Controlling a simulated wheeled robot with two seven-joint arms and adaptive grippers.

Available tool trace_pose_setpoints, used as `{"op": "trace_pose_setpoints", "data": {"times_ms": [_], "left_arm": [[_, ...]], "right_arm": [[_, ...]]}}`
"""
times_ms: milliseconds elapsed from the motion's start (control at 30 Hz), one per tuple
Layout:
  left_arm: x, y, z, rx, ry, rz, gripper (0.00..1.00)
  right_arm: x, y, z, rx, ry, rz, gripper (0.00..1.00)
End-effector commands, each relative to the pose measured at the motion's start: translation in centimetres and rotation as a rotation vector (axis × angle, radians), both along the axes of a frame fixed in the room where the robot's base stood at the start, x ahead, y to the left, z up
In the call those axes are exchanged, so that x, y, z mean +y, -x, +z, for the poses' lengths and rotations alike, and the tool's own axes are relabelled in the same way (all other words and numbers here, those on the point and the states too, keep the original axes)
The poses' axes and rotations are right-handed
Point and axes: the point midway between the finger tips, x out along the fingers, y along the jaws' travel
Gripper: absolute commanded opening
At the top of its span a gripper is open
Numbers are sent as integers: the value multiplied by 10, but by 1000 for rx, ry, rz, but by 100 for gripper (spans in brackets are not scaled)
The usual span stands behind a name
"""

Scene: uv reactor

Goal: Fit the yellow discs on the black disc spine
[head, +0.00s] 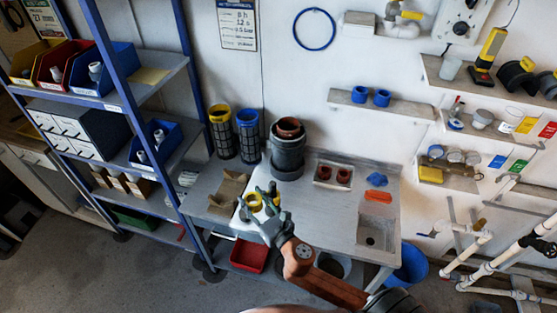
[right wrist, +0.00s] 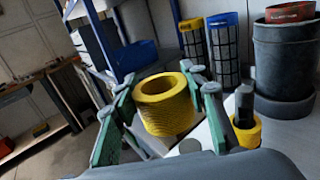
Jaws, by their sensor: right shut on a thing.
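My right gripper (head: 258,199) is shut on a yellow disc (head: 253,202), a thick ribbed ring with an open top. In the right wrist view this yellow disc (right wrist: 166,112) sits between the green finger pads. A second yellow disc (right wrist: 246,133) is to its right, low on the white surface. A dark upright post, seemingly the black disc spine (right wrist: 244,100), rises at this second disc, partly behind a finger; it seems to pass through the disc, but I cannot be sure. My left gripper is not in view.
Two mesh cartridges with a yellow top (head: 220,116) and a blue top (head: 247,118) stand at the bench's back. A dark grey cylinder (head: 287,158) stands beside them. A brown cardboard holder (head: 228,190) lies left of the gripper. The bench's middle (head: 325,215) is clear.

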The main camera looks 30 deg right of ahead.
Motion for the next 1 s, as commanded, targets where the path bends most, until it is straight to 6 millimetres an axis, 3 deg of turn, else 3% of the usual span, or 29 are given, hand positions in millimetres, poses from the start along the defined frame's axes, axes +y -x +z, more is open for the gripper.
{"op": "trace_pose_setpoints", "data": {"times_ms": [100, 200, 400, 667, 1000], "left_arm": [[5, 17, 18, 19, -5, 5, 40], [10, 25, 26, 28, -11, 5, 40], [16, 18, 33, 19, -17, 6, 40], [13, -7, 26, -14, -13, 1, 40], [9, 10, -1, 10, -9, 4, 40]], "right_arm": [[-46, -37, 13, -4, -2, -4, 16], [-80, -57, 19, -4, 2, -4, 16], [-119, -74, 26, -1, 3, -10, 16], [-124, -76, 17, 0, 1, -10, 16], [-122, -76, -12, 1, 0, -9, 16]]}}
